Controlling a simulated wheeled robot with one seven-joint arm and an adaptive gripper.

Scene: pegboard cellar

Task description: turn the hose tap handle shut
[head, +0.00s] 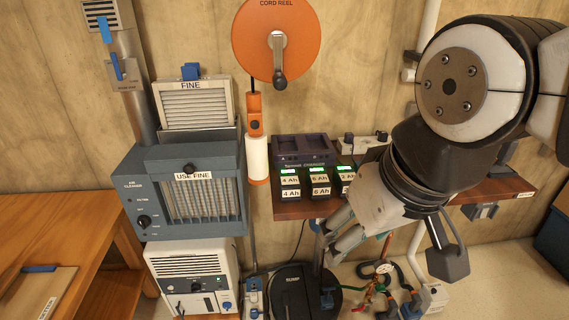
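A small fitting with green and red parts (371,290), which looks like the hose tap, is low on the right of centre near the floor. A red piece, perhaps its handle (359,308), shows at its lower left; its turn position is too small to tell. Nothing shows between the fingers. The gripper appears apart from the fitting, though the depth gap is hard to judge.
A round gauge (383,268) sits beside the fitting, among hoses. A black sump lid (292,293) lies to the left. A wooden shelf (290,211) with a battery charger (302,150) is close behind my gripper. An air cleaner (150,180) stands at left.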

